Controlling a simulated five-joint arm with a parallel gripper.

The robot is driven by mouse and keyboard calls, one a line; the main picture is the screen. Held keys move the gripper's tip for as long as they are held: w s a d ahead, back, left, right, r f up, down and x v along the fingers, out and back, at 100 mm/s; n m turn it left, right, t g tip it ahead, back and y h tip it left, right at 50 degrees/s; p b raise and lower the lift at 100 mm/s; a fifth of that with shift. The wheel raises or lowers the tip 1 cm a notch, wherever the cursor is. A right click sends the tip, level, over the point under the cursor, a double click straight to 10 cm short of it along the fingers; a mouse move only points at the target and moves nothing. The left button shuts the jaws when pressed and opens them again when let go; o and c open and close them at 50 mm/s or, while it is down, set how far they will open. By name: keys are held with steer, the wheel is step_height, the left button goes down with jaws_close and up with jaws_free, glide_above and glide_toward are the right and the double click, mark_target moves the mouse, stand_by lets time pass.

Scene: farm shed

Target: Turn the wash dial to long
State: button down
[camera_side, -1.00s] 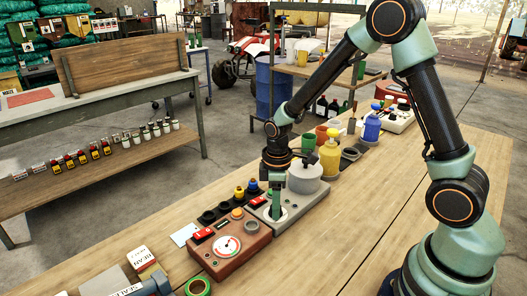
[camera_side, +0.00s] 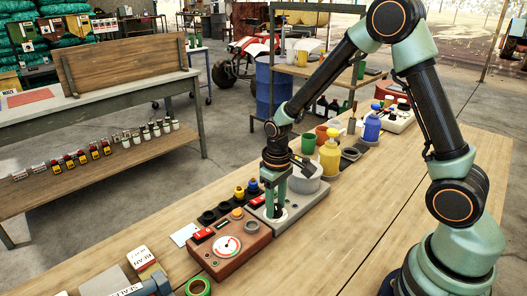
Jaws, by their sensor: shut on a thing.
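The wash dial (camera_side: 286,213) has a pale round face on top of a grey box (camera_side: 303,211). My gripper (camera_side: 275,210) points straight down over it, its fingers shut on the knob in the middle of the face. The fingers hide the knob and much of the face, so I cannot read the marks or tell where the pointer stands. The grey box also has a red switch (camera_side: 256,201) at its left corner and a grey pot (camera_side: 303,179) behind the dial.
A brown box (camera_side: 217,260) with a red-needled white dial (camera_side: 227,246) stands close on the left. Small yellow- and blue-capped items (camera_side: 246,190) stand behind. A yellow bottle (camera_side: 330,157) and blue bottle (camera_side: 372,126) stand farther right. The front table top (camera_side: 330,255) is clear.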

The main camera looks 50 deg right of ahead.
mark_target(276, 207)
stand_by(0.4)
steer(key=shift+c, duration=2.1)
jaws_free()
step_height(276, 207, up, 12)
steer(key=shift+r, duration=0.15)
steer(key=s+r+m+t, duration=0.1)
steer(key=s+r+t, duration=0.4)
steer(key=s+r, duration=0.3)
steer(key=shift+s+d+r+t, duration=0.2)
steer(key=shift+s+r+t, duration=0.1)
steer(key=shift+s, duration=0.6)
